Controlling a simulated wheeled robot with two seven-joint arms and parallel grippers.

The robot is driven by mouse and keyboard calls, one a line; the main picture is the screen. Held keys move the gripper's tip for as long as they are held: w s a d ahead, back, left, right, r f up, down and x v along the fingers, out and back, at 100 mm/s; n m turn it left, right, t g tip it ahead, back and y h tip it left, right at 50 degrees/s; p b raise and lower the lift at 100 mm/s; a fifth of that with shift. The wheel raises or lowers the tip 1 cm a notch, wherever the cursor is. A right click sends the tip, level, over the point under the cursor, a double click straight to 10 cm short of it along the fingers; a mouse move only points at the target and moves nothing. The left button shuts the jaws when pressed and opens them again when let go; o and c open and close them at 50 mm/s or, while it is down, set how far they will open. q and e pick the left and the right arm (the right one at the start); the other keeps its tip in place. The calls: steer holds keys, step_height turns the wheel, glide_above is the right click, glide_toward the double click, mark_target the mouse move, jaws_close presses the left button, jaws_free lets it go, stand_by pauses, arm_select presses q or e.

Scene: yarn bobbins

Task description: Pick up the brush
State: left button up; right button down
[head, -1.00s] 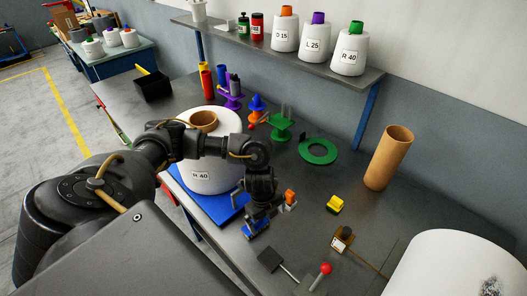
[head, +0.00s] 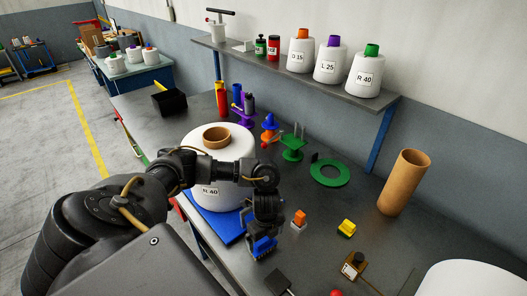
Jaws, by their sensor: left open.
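A small blue block-like piece (head: 263,246) lies on the grey table, right at the tip of my left gripper (head: 264,232). It may be the brush, but its bristles are too small to make out. My left gripper points down over it, and its jaws are open. The fingers and the blue piece overlap in the view, so I cannot tell whether they touch. An orange piece with a pale base (head: 299,218) and a yellow-and-black piece (head: 346,228) stand to the right. My right gripper is out of view.
A large white bobbin (head: 220,160) stands on a blue plate (head: 229,229) left of the gripper. A dark flat tool (head: 279,282) lies just in front.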

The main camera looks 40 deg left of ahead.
mark_target(265, 242)
arm_select(q)
step_height(265, 242, down, 5)
steer(key=shift+s+a+r, duration=0.1)
steer(key=shift+s, duration=0.05)
steer(key=c, duration=0.7)
steer(key=shift+r, duration=0.65)
steer(key=r, duration=0.3)
steer(key=shift+s+d+r, duration=0.15)
steer(key=shift+s+d, duration=0.05)
steer(key=shift+s, duration=0.1)
steer(key=s+d+r+p, duration=0.1)
steer(key=s+r, duration=0.1)
steer(key=s, duration=0.2)
steer(key=s+d+r+p, duration=0.2)
steer(key=s+r, duration=0.1)
steer(key=s, duration=0.1)
steer(key=s+d+r+p, duration=0.1)
steer(key=s+d+r, duration=0.1)
steer(key=s+r, duration=0.1)
steer(key=shift+s+d+r+p, duration=0.25)
steer(key=shift+s+p, duration=0.15)
steer(key=shift+s, duration=0.15)
